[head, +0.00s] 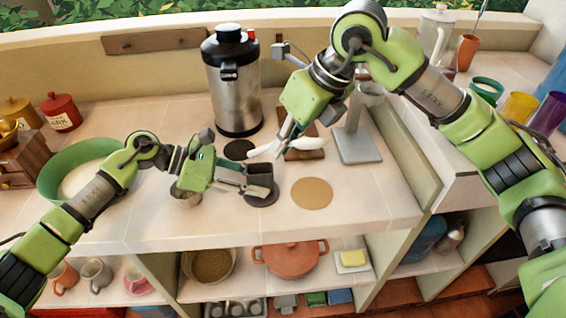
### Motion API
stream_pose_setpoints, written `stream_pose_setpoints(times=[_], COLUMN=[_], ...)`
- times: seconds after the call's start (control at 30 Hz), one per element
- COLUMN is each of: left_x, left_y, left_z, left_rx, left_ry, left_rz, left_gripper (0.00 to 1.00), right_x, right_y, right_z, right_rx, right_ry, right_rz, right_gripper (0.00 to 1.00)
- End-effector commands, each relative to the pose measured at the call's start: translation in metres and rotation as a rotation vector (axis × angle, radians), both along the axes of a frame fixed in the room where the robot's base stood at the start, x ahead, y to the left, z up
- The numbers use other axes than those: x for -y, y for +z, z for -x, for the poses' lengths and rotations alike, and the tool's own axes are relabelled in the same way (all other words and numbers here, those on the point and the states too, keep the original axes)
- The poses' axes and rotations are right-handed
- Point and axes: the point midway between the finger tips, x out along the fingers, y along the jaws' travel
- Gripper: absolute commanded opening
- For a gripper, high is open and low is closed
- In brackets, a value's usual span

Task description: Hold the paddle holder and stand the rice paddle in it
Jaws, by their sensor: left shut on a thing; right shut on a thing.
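The white rice paddle (308,143) is held above the counter, lying roughly level from left to right. My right gripper (287,138) reaches down from above and is shut on it, hiding part of its middle. My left gripper (260,178) is low over the counter, shut on the paddle holder (262,199), a dark round piece. The fingers hide most of the holder, and its opening cannot be made out. The paddle is behind and above the holder, apart from it.
A steel airpot (233,90) stands behind. A grey stand (358,146) is to the right, a cork mat (312,193) in front. A metal cup (184,196) sits under my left wrist, near a green bowl (62,170). The counter's front right is clear.

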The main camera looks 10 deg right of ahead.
Motion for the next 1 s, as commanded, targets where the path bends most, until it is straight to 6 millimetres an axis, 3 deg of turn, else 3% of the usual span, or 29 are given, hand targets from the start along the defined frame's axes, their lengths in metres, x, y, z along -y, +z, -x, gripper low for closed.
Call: stream_pose_setpoints(times=[0.03,0.2,0.4,0.67,1.0], left_x=[0.000,0.000,0.000,0.000,0.000], left_y=[-0.001,-0.001,-0.001,-0.001,-0.001], left_z=[0.000,0.001,0.001,0.001,0.001], left_rx=[-0.001,-0.001,-0.002,-0.002,-0.002], left_ry=[0.000,0.000,-0.001,-0.001,-0.001], left_rz=[-0.002,-0.002,-0.002,-0.002,-0.002], left_gripper=[0.16,0.16,0.16,0.16,0.16], right_x=[0.000,0.000,-0.001,-0.003,-0.012], right_y=[0.017,0.062,0.097,0.111,0.106], right_z=[-0.001,-0.001,0.000,-0.001,-0.007], right_rx=[0.006,0.003,0.001,-0.024,-0.072], right_ry=[-0.001,-0.001,0.000,0.104,0.604], right_rz=[-0.001,0.000,-0.001,0.030,0.204], right_gripper=[0.00,0.00,0.00,0.00,0.00])
